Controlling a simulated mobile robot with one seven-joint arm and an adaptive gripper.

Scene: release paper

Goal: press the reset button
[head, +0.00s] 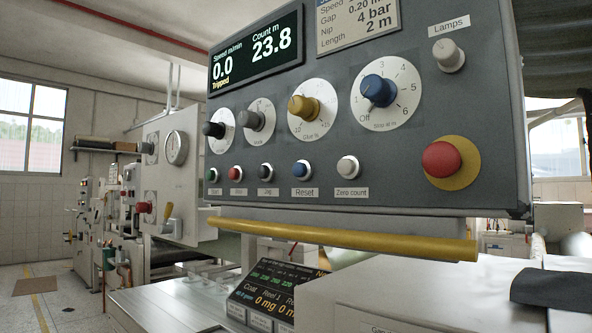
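The reset button (302,169) is a small blue push button in a pale ring, in the lower row of the grey control panel (400,180). Its label (305,193) reads "Reset". The white zero count button (347,168) is to its right and the dark jog button (266,171) to its left. The display (256,52) above reads speed 0.0, count 23.8 and "Tripped". I cannot make out my gripper in the head view, and nothing covers the reset button.
A red mushroom button (441,159) on a yellow disc sits at the panel's lower right. Several knobs, including a blue one (377,90), stick out above the buttons. A yellow bar (345,240) runs below the panel. A dark cloth-like thing (555,289) lies at the lower right.

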